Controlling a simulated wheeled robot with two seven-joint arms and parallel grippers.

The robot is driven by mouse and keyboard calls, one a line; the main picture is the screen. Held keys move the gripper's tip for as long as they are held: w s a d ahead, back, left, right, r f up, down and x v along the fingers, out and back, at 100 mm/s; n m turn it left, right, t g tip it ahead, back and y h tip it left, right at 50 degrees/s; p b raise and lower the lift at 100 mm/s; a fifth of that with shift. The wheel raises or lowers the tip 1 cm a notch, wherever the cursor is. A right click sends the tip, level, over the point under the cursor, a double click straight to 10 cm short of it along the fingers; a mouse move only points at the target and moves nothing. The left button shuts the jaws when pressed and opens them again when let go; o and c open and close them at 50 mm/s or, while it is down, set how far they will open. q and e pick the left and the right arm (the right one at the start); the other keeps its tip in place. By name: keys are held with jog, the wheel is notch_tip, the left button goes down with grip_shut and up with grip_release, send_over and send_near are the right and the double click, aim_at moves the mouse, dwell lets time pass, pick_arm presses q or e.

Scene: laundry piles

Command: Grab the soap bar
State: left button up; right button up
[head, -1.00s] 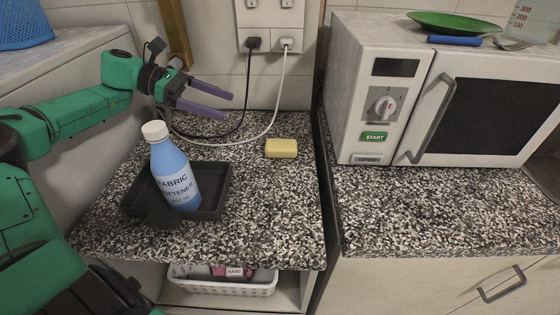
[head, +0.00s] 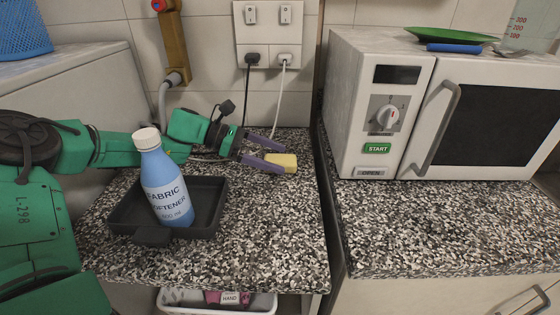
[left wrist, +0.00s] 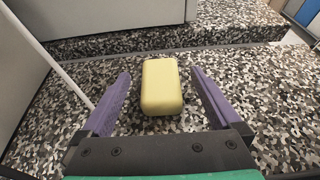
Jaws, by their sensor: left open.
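The yellow soap bar (head: 283,162) lies on the speckled counter, toward the back right of its left section. My left gripper (head: 276,156) is open and low over the counter, its purple fingers pointing at the soap. In the left wrist view the soap bar (left wrist: 162,87) lies between the two fingers of the left gripper (left wrist: 160,95), with a gap on both sides. The near end of the soap is close to the gripper's palm side. My right gripper is not in view.
A black tray (head: 124,220) holding a fabric softener bottle (head: 165,185) stands left of the soap, in front of my left arm. Cords hang from wall sockets behind the gripper. A microwave (head: 440,105) stands to the right. The counter in front of the soap is clear.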

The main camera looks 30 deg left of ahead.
pick_arm(q)
jog(key=shift+w+d+f, duration=0.25)
jog(key=shift+w+d, duration=0.05)
jog(key=shift+d, duration=0.15)
jog(key=shift+s+a, duration=0.1)
jog(key=c, duration=1.5)
jog(key=shift+r, duration=0.1)
